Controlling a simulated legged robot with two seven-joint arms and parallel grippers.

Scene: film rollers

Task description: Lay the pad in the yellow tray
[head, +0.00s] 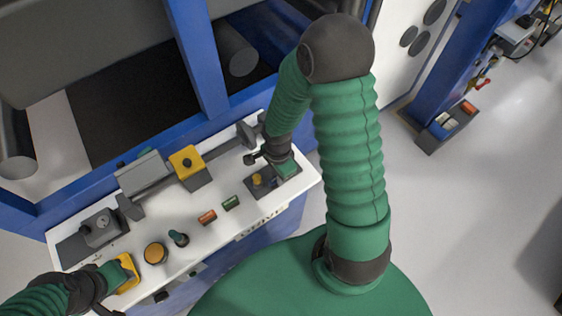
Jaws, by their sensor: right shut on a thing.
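My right gripper (254,158) is over the right end of the white panel (218,220), just behind a dark plate with a small yellow knob (257,181). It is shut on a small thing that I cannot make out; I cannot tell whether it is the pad. My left gripper (118,275) is at the front left corner, against a yellow piece (130,268) that it partly covers. This piece may be the yellow tray. Another yellow square with a dark centre (186,160) stands at the panel's back. The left jaws are too hidden to read.
The panel holds a grey block (143,172), a dark unit (101,228), an orange round button (155,253), a dark stick (179,238) and red (207,217) and green (231,202) pieces. Blue frame posts (197,60) and rollers (236,50) stand behind.

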